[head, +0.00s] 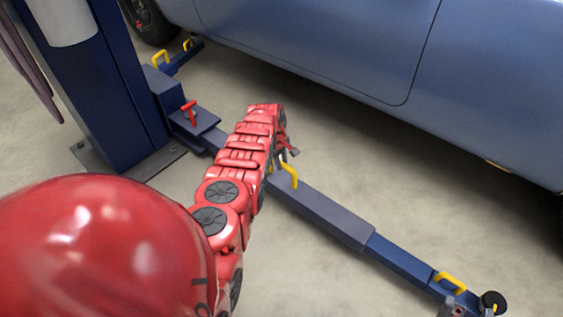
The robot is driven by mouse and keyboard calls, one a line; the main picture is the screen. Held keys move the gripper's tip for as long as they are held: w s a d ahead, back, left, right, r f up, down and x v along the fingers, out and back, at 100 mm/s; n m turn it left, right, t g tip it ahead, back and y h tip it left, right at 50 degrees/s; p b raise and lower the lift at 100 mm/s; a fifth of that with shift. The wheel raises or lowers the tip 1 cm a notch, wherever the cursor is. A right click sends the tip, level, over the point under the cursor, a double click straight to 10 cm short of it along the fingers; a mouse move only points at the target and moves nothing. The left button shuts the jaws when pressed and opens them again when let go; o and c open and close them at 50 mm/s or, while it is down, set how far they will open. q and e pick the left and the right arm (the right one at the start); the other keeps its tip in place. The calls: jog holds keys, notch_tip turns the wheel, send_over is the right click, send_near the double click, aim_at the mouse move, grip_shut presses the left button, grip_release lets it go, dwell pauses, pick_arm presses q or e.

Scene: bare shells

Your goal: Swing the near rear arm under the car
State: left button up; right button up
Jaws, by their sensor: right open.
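A lift arm (320,211) runs low over the floor from the column's foot toward the lower right, beside the blue car (330,45) and not under its body. It has a dark outer section, a blue inner section (398,258), yellow handles (289,173) (450,281) and a round black pad (492,299) at its end. My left gripper (289,150) is just beyond the nearer yellow handle, mostly hidden by my red arm; its jaws cannot be made out. My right gripper (470,311) shows only its tips at the bottom edge, open, near the pad end.
A blue lift column (95,85) stands on a bolted floor plate at the left. A red-handled part (189,112) sits at the arm's root. Another arm with yellow handles (160,57) reaches toward the car's wheel (146,18). The floor between lift arm and car is clear.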

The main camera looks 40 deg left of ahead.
pick_arm(q)
grip_shut()
dwell(1.1)
